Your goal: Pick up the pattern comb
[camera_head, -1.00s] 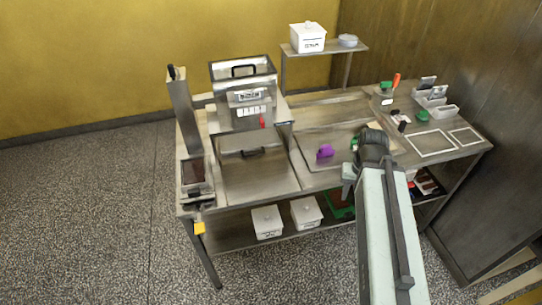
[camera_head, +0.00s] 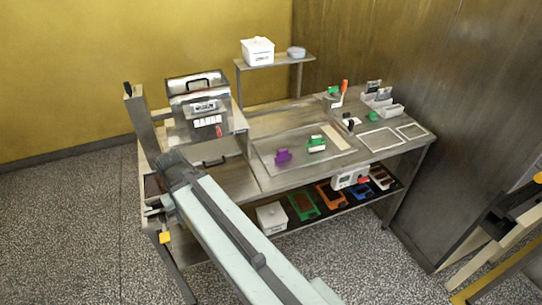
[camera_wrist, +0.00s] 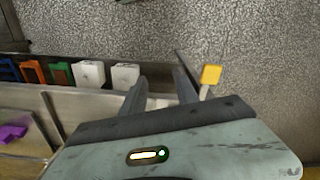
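No piece can be named as the pattern comb for certain. A purple piece (camera_head: 283,156) and a green-and-white piece (camera_head: 317,145) lie on the steel tray (camera_head: 268,163) on the worktop. The purple piece also shows at the left edge of the wrist view (camera_wrist: 12,132). My gripper (camera_wrist: 160,76) is empty, its two dark fingers apart, over the front left side of the bench. In the head view my arm reaches to the bench's left end and hides part of it, and the fingers are hard to make out there.
A steel machine (camera_head: 199,105) stands at the back left. A yellow tag (camera_wrist: 210,75) hangs near my fingers. The lower shelf holds a white box (camera_head: 271,217) and coloured frames (camera_head: 303,206). White frames (camera_head: 380,139) and holders (camera_head: 378,98) are at the right. Open floor lies in front.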

